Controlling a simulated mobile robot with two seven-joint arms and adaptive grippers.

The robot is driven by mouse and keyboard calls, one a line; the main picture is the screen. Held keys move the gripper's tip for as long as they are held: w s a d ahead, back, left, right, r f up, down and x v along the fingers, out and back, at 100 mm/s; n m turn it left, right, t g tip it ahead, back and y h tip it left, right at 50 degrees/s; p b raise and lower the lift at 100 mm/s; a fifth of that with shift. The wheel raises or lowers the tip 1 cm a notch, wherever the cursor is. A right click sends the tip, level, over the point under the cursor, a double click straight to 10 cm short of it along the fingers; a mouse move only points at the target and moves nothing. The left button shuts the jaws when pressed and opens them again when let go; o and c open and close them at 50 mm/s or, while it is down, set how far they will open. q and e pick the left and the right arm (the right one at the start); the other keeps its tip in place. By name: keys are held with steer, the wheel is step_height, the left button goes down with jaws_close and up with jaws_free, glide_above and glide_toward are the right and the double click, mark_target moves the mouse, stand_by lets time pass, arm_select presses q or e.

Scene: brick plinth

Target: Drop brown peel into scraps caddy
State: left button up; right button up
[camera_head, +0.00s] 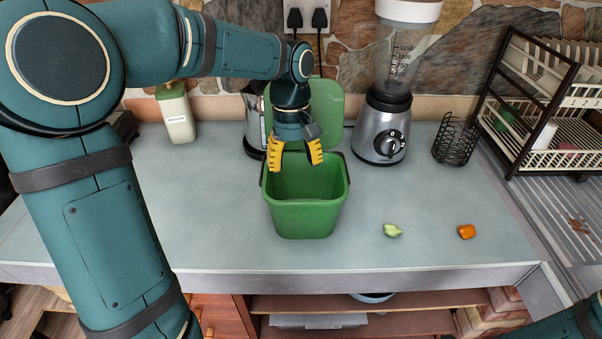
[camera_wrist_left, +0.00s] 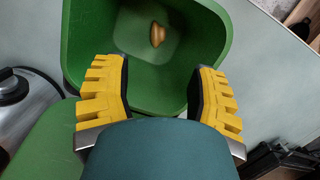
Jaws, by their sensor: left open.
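The scraps caddy is a green open bin (camera_head: 306,218) on the counter, with its green lid (camera_head: 328,108) raised behind it. My left gripper (camera_head: 294,165) is above the caddy's mouth, fingers pointing down, open and empty. In the left wrist view the yellow fingers (camera_wrist_left: 160,98) stand apart over the caddy (camera_wrist_left: 85,40). A small brown peel (camera_wrist_left: 157,35) lies inside the caddy on its floor, below the gripper and apart from it. The caddy's inside floor is hidden in the head view. My right gripper is not in view.
A pale green scrap (camera_head: 392,231) and an orange scrap (camera_head: 466,232) lie on the counter right of the caddy. A blender (camera_head: 384,125), a black wire holder (camera_head: 455,140) and a dish rack (camera_head: 545,130) stand behind them. A pale container (camera_head: 176,115) stands back left.

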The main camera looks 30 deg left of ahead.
arm_select(q)
step_height(320, 180, up, 10)
steer(key=w+a, duration=0.1)
stand_by(0.6)
